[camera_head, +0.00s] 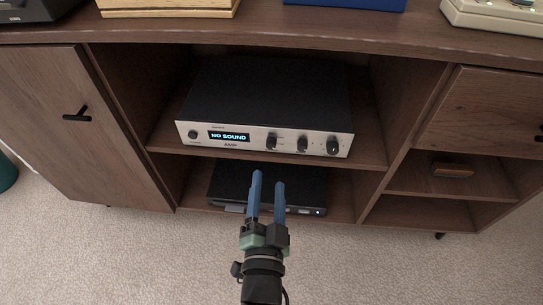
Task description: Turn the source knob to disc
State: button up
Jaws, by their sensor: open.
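The amplifier (258,98) sits on the upper middle shelf of the wooden cabinet. Its silver front has a small display (229,136) that reads "NO SOUND". A small knob (193,134) is at the left of the front. My gripper (267,180) is open and empty, with two blue fingers below the amplifier's front in the picture, apart from the knobs.
A flat black device (226,186) sits on the lower shelf, partly behind my fingers. The cabinet (350,45) has a closed left door (70,130), a right drawer (490,110) and a small brown item (453,170) on a right shelf. Carpet (150,255) in front is clear.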

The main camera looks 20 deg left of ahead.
aim_at(271, 147)
jog(key=b+x, duration=0.2)
jog(key=x, duration=0.6)
jog(key=shift+w+a, duration=0.1)
jog(key=shift+w, duration=0.2)
grip_shut()
